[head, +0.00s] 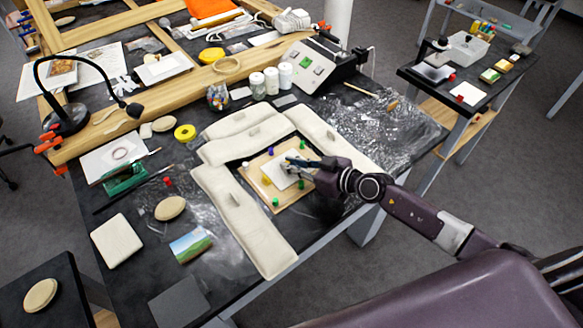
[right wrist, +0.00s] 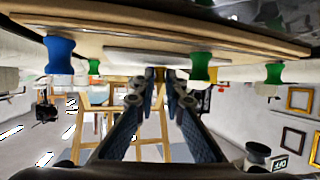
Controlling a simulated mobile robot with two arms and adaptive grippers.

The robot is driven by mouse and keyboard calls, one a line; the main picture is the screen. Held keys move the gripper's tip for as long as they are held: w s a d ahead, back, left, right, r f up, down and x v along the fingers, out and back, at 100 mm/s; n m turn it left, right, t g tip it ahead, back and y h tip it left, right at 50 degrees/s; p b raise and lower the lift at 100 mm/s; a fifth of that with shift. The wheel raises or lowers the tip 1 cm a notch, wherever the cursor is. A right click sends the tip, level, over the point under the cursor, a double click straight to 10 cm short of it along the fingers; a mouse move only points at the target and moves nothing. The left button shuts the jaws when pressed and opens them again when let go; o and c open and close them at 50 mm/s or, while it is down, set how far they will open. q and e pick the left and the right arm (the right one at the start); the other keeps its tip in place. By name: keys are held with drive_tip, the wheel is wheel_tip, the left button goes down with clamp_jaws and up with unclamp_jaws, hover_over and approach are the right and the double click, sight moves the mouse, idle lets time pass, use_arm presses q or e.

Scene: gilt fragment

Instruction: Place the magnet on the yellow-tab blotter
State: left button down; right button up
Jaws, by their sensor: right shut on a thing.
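My right gripper (head: 290,164) reaches in from the right, low over a white blotter (head: 284,182) that lies on a wooden board (head: 288,203). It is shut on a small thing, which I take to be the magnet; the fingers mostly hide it. In the right wrist view, the fingers (right wrist: 159,88) point at the blotter (right wrist: 150,58). A yellow tab (head: 266,180) shows at the blotter's left edge. Blue (head: 244,164) and green (head: 275,202) knobs stand around it on the board. My left gripper is not in view.
Cream padded cushions (head: 235,210) frame the board on several sides. Crumpled clear film (head: 400,125) lies to the right. A postcard (head: 191,245), a white pad (head: 116,242) and an oval pad (head: 170,208) lie at the left. A grey device (head: 318,66) stands behind.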

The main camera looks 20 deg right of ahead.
drive_tip(key=shift+r, duration=0.1)
drive_tip(key=o, duration=0.7)
drive_tip(key=shift+s+d+r, duration=0.1)
drive_tip(key=shift+s+d, duration=0.05)
drive_tip(key=v, duration=1.1)
drive_tip(key=shift+p, duration=0.3)
drive_tip(key=shift+s+d+r, duration=0.1)
drive_tip(key=shift+s+d, duration=0.1)
drive_tip(key=shift+s, duration=0.05)
